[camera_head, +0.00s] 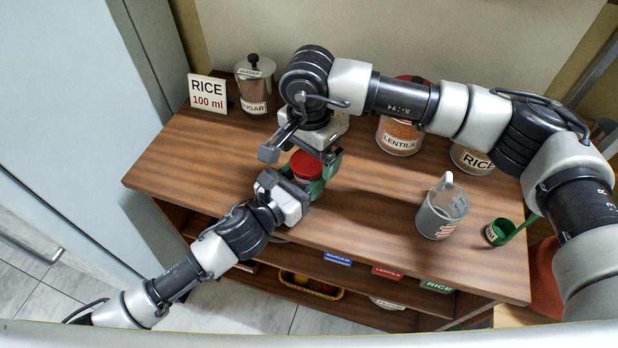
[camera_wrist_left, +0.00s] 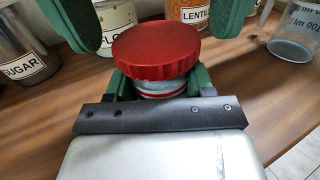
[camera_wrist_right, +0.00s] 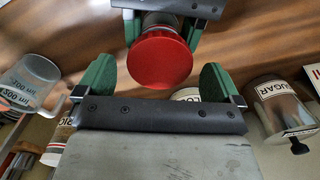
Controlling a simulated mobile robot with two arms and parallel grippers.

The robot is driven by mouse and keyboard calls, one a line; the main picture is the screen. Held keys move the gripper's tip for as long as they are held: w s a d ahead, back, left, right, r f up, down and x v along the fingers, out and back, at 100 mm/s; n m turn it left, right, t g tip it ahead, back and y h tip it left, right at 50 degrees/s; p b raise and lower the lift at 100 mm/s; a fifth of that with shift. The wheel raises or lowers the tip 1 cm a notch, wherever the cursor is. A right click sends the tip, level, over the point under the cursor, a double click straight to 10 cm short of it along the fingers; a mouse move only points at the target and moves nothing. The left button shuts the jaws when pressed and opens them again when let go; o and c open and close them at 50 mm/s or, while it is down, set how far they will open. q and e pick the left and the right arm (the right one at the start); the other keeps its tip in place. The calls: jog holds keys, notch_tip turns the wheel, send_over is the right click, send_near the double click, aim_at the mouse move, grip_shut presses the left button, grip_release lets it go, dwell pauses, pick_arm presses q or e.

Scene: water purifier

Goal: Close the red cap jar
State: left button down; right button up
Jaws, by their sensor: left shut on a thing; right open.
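My right gripper (camera_head: 312,153) is open above and behind. In the right wrist view its green fingers (camera_wrist_right: 160,84) are spread either side of the red cap (camera_wrist_right: 160,60), apart from it.
A sugar jar (camera_head: 254,88) and a rice sign (camera_head: 208,94) stand at back left. A lentils jar (camera_head: 399,137) and rice jar (camera_head: 472,159) stand behind my right arm. A measuring cup (camera_head: 436,216) and green scoop (camera_head: 498,232) are at right.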

jog(key=shift+f, duration=0.5)
jog(key=c, duration=0.9)
jog(key=m, duration=0.4)
jog(key=shift+m, duration=0.4)
jog(key=shift+c, duration=0.2)
jog(key=o, duration=1)
jog(key=shift+r, duration=0.1)
notch_tip(320, 180, up, 12)
jog(key=shift+f, duration=0.1)
